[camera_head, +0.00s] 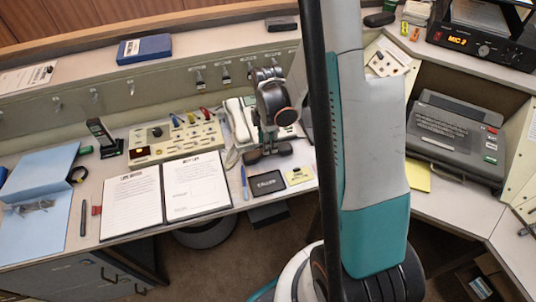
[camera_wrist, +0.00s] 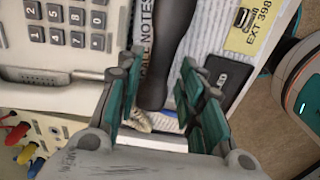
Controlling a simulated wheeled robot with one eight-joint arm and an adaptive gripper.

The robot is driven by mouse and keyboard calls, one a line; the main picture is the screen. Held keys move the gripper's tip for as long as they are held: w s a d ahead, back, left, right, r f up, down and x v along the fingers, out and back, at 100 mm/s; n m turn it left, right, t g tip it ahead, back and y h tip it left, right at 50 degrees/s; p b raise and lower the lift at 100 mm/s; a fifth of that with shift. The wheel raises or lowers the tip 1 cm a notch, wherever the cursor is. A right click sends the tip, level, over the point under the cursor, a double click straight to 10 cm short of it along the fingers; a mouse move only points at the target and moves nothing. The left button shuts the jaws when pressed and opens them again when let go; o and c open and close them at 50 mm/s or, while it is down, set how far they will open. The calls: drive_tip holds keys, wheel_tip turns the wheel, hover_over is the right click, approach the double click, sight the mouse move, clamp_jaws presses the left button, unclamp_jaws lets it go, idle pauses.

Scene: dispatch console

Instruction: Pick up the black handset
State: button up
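A long dark shape, which I take for the black handset (camera_wrist: 152,70), runs up the wrist view between my finger pads, and its far end reaches toward the top. My gripper (camera_wrist: 165,105) has its teal pads spread on both sides of it. A clear grip on it does not show. In the head view my gripper (camera_head: 266,145) is low over the desk, just right of a cream phone (camera_head: 235,120). The phone's keypad (camera_wrist: 70,22) fills the upper left of the wrist view.
A black plate (camera_head: 268,183) and a yellow card (camera_head: 299,175) lie in front of my gripper. A black upright device (camera_head: 103,138) stands farther left. A dark console (camera_head: 455,138) stands right.

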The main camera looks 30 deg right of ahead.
wheel_tip(320, 180, down, 5)
drive_tip(key=shift+f+b, duration=0.1)
drive_tip(key=shift+b, duration=1.1)
clamp_jaws()
drive_tip(key=shift+r, duration=0.2)
